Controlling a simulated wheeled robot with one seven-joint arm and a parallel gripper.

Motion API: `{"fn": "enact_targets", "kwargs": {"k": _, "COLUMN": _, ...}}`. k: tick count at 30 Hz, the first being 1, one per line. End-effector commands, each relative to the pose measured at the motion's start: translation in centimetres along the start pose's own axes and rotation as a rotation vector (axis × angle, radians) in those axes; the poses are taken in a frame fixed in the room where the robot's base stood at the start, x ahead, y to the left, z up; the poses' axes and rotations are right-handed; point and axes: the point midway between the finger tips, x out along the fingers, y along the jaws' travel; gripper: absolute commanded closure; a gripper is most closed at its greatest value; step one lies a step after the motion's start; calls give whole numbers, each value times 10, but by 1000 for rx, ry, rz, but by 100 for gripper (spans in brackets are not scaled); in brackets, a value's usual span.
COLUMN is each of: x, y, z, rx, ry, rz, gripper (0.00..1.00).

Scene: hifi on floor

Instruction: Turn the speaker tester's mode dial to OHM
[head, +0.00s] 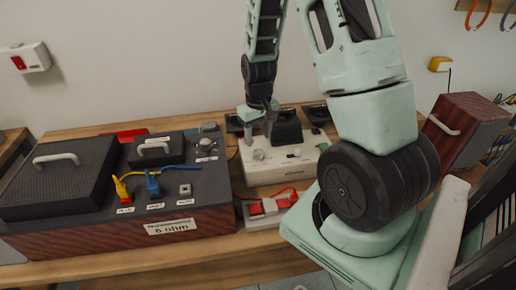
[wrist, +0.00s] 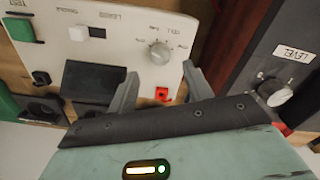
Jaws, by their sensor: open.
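A white panel unit with a dial, which looks like the tester (head: 285,172), stands at the middle of the bench and fills the upper wrist view (wrist: 125,48). Its round grey dial (wrist: 160,52) shows in the wrist view with small marks around it; I cannot read them or tell which one it points to. The dial also shows in the head view (head: 258,154). In the head view my gripper (head: 258,128) is over the unit.
A dark box (head: 85,222) labelled "6 ohm" stands left, with yellow and blue plugs and a level knob (wrist: 277,92). A red jack (wrist: 162,95) and a dark screen (wrist: 90,82) are on the panel. A small red-and-white box (head: 268,208) lies in front. A red-brown cabinet (head: 468,130) stands right.

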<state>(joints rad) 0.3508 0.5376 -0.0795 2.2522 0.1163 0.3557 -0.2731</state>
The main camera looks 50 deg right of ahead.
Motion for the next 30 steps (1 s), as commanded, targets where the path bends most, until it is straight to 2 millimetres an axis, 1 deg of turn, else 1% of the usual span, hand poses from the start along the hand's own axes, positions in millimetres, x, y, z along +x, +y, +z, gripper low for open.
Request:
{"fn": "enact_targets", "kwargs": {"k": 1, "x": 11, "y": 0, "z": 1, "rx": 0, "ry": -5, "rz": -1, "gripper": 49}}
{"fn": "enact_targets", "kwargs": {"k": 3, "x": 24, "y": 0, "z": 1, "rx": -1, "ry": -5, "rz": -1, "gripper": 49}}
{"fn": "enact_targets", "kwargs": {"k": 6, "x": 38, "y": 0, "z": 1, "rx": -1, "ry": -4, "rz": -1, "gripper": 49}}
{"fn": "enact_targets", "kwargs": {"k": 9, "x": 49, "y": 0, "z": 0, "rx": -1, "ry": -2, "rz": -1, "gripper": 49}}
{"fn": "enact_targets", "kwargs": {"k": 14, "x": 58, "y": 0, "z": 0, "rx": -1, "ry": 0, "rz": 0, "gripper": 49}}
{"fn": "enact_targets", "kwargs": {"k": 22, "x": 58, "y": 0, "z": 0, "rx": -1, "ry": 1, "rz": 0, "gripper": 49}}
{"fn": "enact_targets", "kwargs": {"k": 23, "x": 58, "y": 0, "z": 0, "rx": -1, "ry": 1, "rz": 0, "gripper": 55}}
{"fn": "enact_targets", "kwargs": {"k": 24, "x": 58, "y": 0, "z": 0, "rx": -1, "ry": 1, "rz": 0, "gripper": 66}}
{"fn": "enact_targets", "kwargs": {"k": 26, "x": 58, "y": 0, "z": 0, "rx": -1, "ry": 1, "rz": 0, "gripper": 83}}
{"fn": "enact_targets", "kwargs": {"k": 27, "x": 58, "y": 0, "z": 0, "rx": -1, "ry": 1, "rz": 0, "gripper": 94}}
{"fn": "enact_targets", "kwargs": {"k": 30, "x": 58, "y": 0, "z": 0, "rx": -1, "ry": 0, "rz": 0, "gripper": 94}}
